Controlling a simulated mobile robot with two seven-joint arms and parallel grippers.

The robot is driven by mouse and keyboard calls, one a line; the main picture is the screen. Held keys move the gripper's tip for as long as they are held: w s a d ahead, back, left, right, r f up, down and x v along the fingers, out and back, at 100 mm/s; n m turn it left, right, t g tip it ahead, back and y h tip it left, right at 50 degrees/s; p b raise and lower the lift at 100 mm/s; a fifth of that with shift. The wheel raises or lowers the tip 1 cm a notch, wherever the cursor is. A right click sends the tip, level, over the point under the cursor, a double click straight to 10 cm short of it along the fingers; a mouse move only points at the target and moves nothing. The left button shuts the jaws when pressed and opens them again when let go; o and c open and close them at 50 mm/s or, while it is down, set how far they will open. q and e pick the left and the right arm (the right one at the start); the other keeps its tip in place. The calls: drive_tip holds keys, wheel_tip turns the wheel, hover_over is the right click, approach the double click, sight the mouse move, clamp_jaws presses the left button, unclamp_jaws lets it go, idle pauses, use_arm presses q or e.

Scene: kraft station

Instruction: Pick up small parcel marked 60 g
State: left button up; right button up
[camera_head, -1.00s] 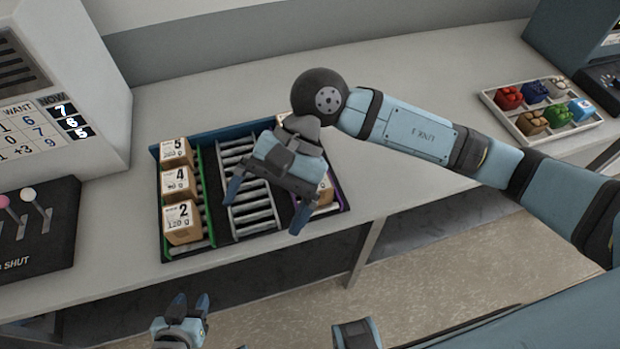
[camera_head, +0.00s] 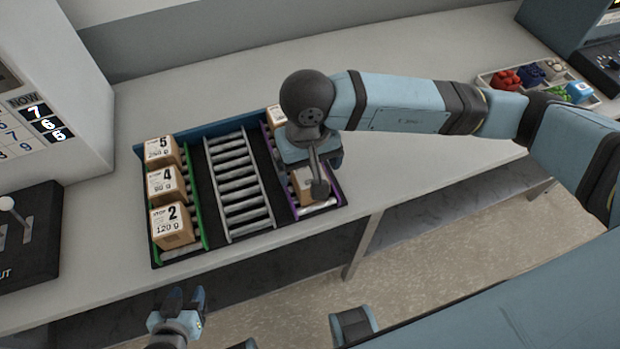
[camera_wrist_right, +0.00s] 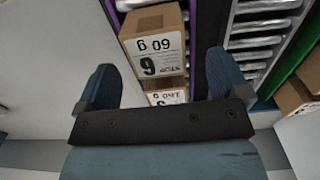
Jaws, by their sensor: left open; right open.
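The small parcel marked 60 g (camera_wrist_right: 154,42) is a brown box with a white label reading 6 and 60 g, upside down in the right wrist view. It lies ahead of and between my right gripper's spread fingers (camera_wrist_right: 160,85), apart from them. In the head view, my right gripper (camera_head: 312,172) is over the purple-edged lane and partly hides a brown parcel (camera_head: 303,190) at its front end, whose label is unreadable there. My left gripper (camera_head: 188,302) is open and empty in front of the table.
Another labelled parcel (camera_wrist_right: 168,96) sits close behind in the same lane. The green lane holds parcels marked 5 (camera_head: 162,150), 4 (camera_head: 166,184) and 2 (camera_head: 172,226). The middle roller lane (camera_head: 238,185) is empty. A tray of coloured items (camera_head: 540,80) stands at the right.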

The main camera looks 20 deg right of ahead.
sight(310, 175)
drive_tip(key=shift+d+f+p, duration=0.15)
drive_tip(key=shift+f+p, duration=0.3)
drive_tip(key=shift+f, duration=2.2)
drive_tip(key=c, duration=1)
